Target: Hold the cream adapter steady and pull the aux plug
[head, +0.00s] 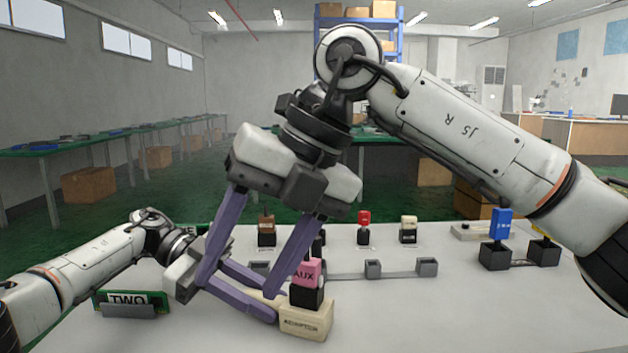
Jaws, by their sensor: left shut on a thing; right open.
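The cream adapter (304,322) lies on the white table, front centre, with lettering on its front face. The pink aux plug (306,273), marked AUX, stands upright in a black block on top of the adapter. My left gripper (277,304) reaches in from the left and is shut on the adapter's left part, which its fingers partly hide. My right gripper (238,290) points down with its fingers wide apart and empty. It overlaps my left gripper in the picture, and its right finger is just left of the plug; I cannot tell the depth gap.
Behind stand black sockets with a brown plug (266,224), a red plug (364,218) and a cream plug (409,222). A blue plug (502,222) is at the right. A grey bar fixture (400,274) runs behind the adapter. The front right tabletop is clear.

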